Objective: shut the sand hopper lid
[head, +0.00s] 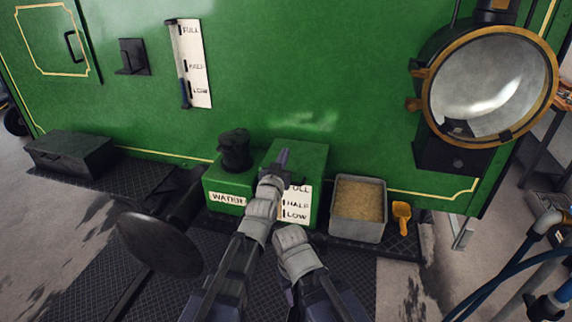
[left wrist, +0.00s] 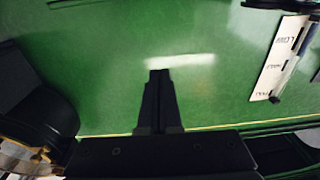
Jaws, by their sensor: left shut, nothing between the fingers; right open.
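The sand hopper appears to be the green box (head: 318,190) with a white FULL, HALF, LOW gauge plate (head: 297,205) on its front. Its green lid (head: 309,156) looks like a flat top over the box; whether it is fully down is hard to tell. My left gripper (head: 283,155) is shut and empty, its tips over the lid in the head view. Its closed fingers (left wrist: 160,75) point at the green wall in the left wrist view. My right gripper (head: 284,230) is low in front of the box; its fingers are mostly hidden.
A green WATER box (head: 228,186) with a black cap stands left of the hopper. A sand tray (head: 358,232) and yellow scoop (head: 402,216) are to the right. A large brass-rimmed lamp (head: 490,88) juts out at upper right. A round buffer (head: 160,244) is at left.

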